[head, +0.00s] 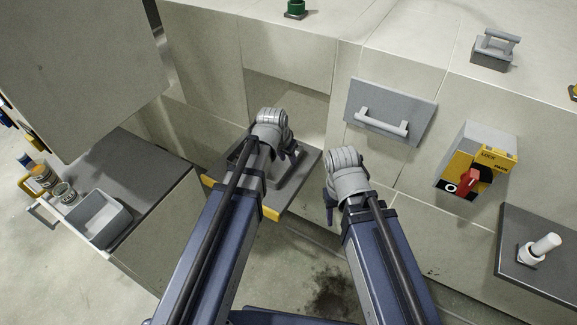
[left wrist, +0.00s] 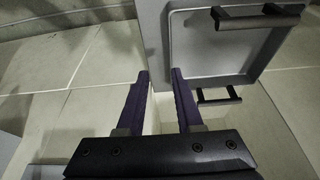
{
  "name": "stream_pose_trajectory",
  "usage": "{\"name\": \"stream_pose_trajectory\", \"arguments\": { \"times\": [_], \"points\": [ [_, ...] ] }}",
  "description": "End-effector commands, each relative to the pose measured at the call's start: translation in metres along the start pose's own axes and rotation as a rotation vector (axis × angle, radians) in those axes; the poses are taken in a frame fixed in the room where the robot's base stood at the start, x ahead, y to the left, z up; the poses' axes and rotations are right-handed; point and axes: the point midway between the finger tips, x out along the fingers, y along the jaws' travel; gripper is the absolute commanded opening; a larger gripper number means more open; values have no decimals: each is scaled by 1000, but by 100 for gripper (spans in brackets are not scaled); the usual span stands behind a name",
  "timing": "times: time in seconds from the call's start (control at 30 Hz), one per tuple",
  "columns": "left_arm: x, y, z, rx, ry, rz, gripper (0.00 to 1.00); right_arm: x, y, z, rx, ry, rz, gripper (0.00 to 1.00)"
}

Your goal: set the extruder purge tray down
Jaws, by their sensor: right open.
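A grey tray-like piece (head: 284,172) sits on a dark grey shelf with a yellow front edge (head: 262,212), in a recess of the pale machine. My left gripper (head: 272,125) is over it and hides much of it in the head view. In the left wrist view a shallow grey pan (left wrist: 205,55) with a raised rim and a dark bar handle (left wrist: 255,17) lies beyond the fingertips. A second dark handle (left wrist: 220,98) shows at its lower edge. The left fingers (left wrist: 160,75) are apart with nothing seen between them. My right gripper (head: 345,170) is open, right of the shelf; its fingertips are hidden.
A grey hatch with a handle (head: 390,110) and a yellow lock box with a red switch (head: 472,180) are on the machine's face at right. A cart (head: 140,165) at left carries a grey bin (head: 98,218) and cans. Floor is clear between.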

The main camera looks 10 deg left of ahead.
Motion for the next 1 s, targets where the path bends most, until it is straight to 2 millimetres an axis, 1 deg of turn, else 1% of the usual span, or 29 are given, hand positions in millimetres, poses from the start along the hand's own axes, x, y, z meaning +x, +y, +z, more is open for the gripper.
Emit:
{"name": "stream_pose_trajectory", "arguments": {
  "times": [0.03, 0.07, 0.1, 0.13, 0.2, 0.3, 0.33, 0.4, 0.47, 1.0],
  "points": [
    [-4, 26, 23, 10, -53, 6, 35, 0, 0, 0, 0, 0, 0, 50],
    [-7, 39, 37, 12, -92, 4, 35, 0, 0, 0, 0, 0, 0, 50],
    [-11, 55, 55, 11, -145, -1, 35, 0, 0, 0, 0, 0, 0, 50],
    [-14, 66, 68, 10, -182, -7, 35, 0, 0, 0, 0, 0, 0, 50],
    [-22, 85, 96, 6, -261, -29, 35, 0, 0, 0, 0, 0, 0, 50],
    [-32, 102, 126, -2, -344, -64, 35, 0, 0, 0, 0, 0, 0, 50],
    [-34, 105, 132, -4, -361, -72, 35, 0, 0, 0, 0, 0, 0, 50],
    [-38, 109, 140, -9, -387, -87, 35, 0, 0, 0, 0, 0, 0, 50],
    [-39, 110, 143, -12, -397, -93, 35, 0, 0, 0, 0, 0, 0, 50],
    [-38, 110, 142, -13, -397, -93, 35, 0, 0, 0, 0, 0, 0, 50]
  ]
}}
